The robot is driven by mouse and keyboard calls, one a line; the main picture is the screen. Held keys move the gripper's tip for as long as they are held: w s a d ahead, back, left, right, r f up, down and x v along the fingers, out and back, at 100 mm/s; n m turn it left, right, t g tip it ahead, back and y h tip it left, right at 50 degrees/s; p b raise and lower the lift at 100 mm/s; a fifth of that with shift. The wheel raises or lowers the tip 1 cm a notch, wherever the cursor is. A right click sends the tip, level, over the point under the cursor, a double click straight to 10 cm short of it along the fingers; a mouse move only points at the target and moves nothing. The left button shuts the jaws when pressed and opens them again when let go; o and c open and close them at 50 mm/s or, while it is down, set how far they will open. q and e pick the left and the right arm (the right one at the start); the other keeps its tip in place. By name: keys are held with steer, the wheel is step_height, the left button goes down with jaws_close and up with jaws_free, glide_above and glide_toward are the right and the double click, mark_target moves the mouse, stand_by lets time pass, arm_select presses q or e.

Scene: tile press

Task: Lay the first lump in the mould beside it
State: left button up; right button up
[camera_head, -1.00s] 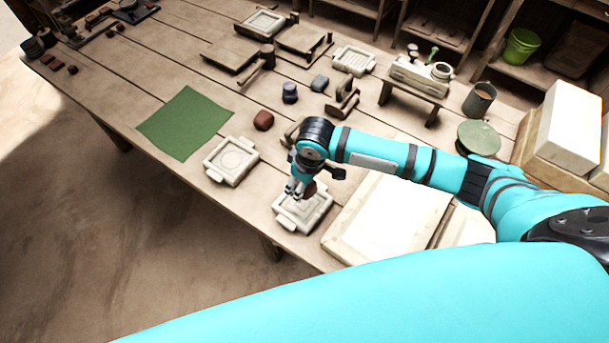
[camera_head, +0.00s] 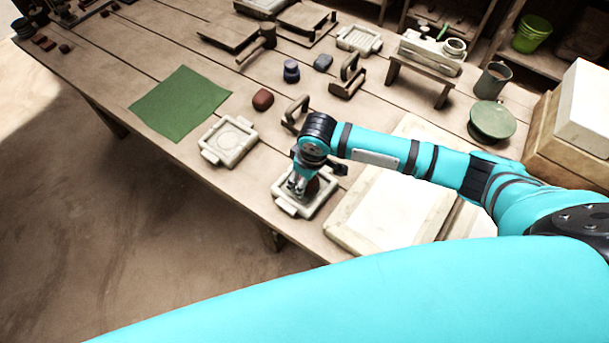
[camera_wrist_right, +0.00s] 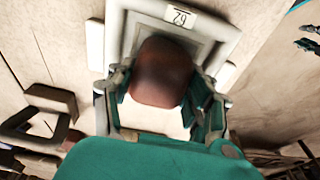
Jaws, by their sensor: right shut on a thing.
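My right gripper (camera_head: 300,187) is shut on a reddish-brown lump (camera_head: 312,186), which also shows between the fingers in the right wrist view (camera_wrist_right: 160,72). The lump is over the inside of a pale square mould (camera_head: 288,209) near the table's front edge. In the wrist view the mould's rim (camera_wrist_right: 215,30) bears a plate marked 62. I cannot tell whether the lump touches the mould floor. What looks like my left gripper (camera_wrist_right: 308,38) shows small at the wrist view's right edge; its opening is unclear.
A second reddish lump (camera_head: 263,99) lies behind another pale mould (camera_head: 228,141), left of my gripper. A green cloth (camera_head: 180,104) lies further left. A large pale framed board (camera_head: 385,210) is close on the right. A brown handled tool (camera_head: 296,113) stands just behind my gripper.

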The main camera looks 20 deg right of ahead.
steer(key=o, duration=1.5)
steer(key=r, duration=0.4)
steer(key=s+r, duration=0.1)
steer(key=r, duration=0.3)
steer(key=d+r, duration=0.1)
steer(key=r, duration=0.3)
steer(key=shift+s, duration=0.2)
